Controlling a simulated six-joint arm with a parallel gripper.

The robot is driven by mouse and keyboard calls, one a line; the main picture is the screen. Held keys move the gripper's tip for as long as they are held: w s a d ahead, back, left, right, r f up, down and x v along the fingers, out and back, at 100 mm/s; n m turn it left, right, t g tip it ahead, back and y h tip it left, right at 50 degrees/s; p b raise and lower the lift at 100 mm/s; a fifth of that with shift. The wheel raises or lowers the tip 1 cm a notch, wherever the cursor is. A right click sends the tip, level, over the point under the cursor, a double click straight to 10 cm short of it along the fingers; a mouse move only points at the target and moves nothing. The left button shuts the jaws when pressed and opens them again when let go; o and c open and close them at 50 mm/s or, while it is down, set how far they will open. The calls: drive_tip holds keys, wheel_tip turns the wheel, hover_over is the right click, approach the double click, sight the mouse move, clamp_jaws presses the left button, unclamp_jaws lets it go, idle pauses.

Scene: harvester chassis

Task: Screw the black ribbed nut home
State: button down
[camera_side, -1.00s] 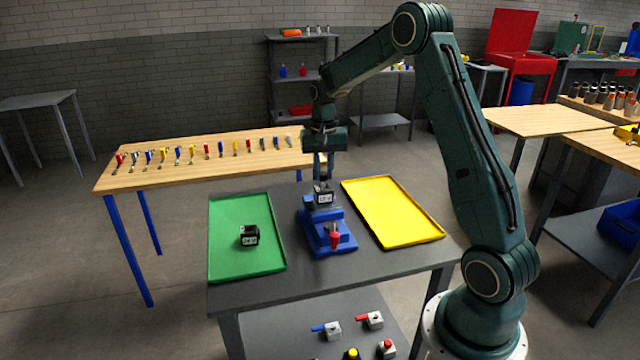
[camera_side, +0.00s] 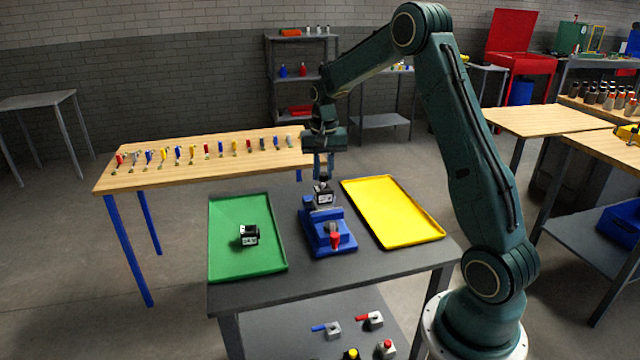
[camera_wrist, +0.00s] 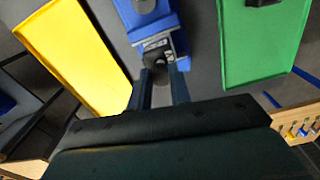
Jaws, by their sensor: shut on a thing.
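A blue vise (camera_side: 328,238) with a red-ended handle stands on the grey table, between the two trays. In it sits a small block with a black body and a pale label (camera_side: 323,198), which also shows in the wrist view (camera_wrist: 156,45). My gripper (camera_side: 323,178) points straight down over the block. In the wrist view, its two fingers (camera_wrist: 160,72) are shut on a small dark part at the block, the black ribbed nut (camera_wrist: 159,63). The nut is mostly hidden between the fingers; its ribs and how far it is seated cannot be made out.
A green tray (camera_side: 226,262) on the left holds another black block with a pale label (camera_side: 249,235). An empty yellow tray (camera_side: 392,212) lies on the right. A wooden table (camera_side: 200,172) with a row of small coloured items stands behind. Grey table surface is bare around the vise.

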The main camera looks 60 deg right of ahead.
drive_tip(key=shift+f, duration=1.05)
idle(1.6)
drive_tip(key=c, duration=1.2)
unclamp_jaws()
wheel_tip(320, 180, up, 14)
